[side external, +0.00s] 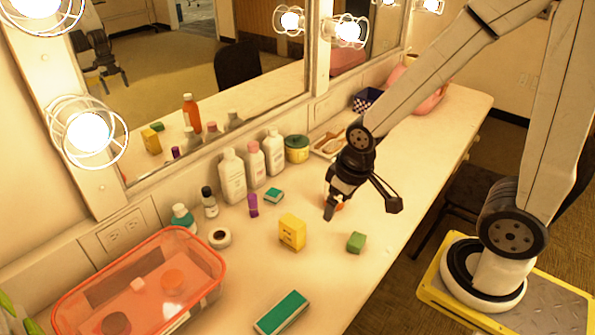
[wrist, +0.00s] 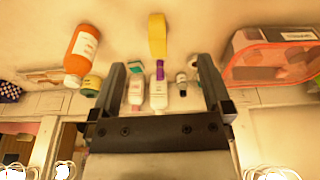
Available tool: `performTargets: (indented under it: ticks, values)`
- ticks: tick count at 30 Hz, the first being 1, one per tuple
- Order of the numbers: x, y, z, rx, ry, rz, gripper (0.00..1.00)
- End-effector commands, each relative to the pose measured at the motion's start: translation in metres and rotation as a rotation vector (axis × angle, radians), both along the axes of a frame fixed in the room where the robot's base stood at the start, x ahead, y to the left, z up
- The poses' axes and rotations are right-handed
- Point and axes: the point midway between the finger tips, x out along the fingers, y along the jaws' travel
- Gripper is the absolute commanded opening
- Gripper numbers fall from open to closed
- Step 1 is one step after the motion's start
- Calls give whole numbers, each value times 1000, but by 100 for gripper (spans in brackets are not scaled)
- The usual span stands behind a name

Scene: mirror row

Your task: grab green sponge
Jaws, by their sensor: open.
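A flat, long block with a green top and pale edges (side external: 281,313) lies at the front edge of the counter in the side view. A small plain green block (side external: 356,242) lies farther back, right of a yellow box (side external: 292,232). I cannot tell for certain which of the two is the green sponge. My gripper (side external: 362,206) is open and empty above the counter, over and behind the small green block. In the wrist view my gripper (wrist: 162,65) has its fingers spread wide. Neither green block shows clearly there; the yellow box (wrist: 157,35) does.
White bottles (side external: 232,176) and a small teal box (side external: 273,195) stand along the mirror. A clear case with an orange rim (side external: 215,250) fills the left end. An orange bottle (wrist: 83,50) is mostly hidden behind my gripper in the side view. The front right counter is clear.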

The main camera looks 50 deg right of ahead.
Motion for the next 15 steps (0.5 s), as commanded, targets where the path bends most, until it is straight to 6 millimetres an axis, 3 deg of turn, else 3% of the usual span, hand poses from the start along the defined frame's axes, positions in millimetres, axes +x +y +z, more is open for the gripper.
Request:
performTargets:
  ticks: [15]
  values:
    - [-26, -3, -63, -223, 388, 365, 100]
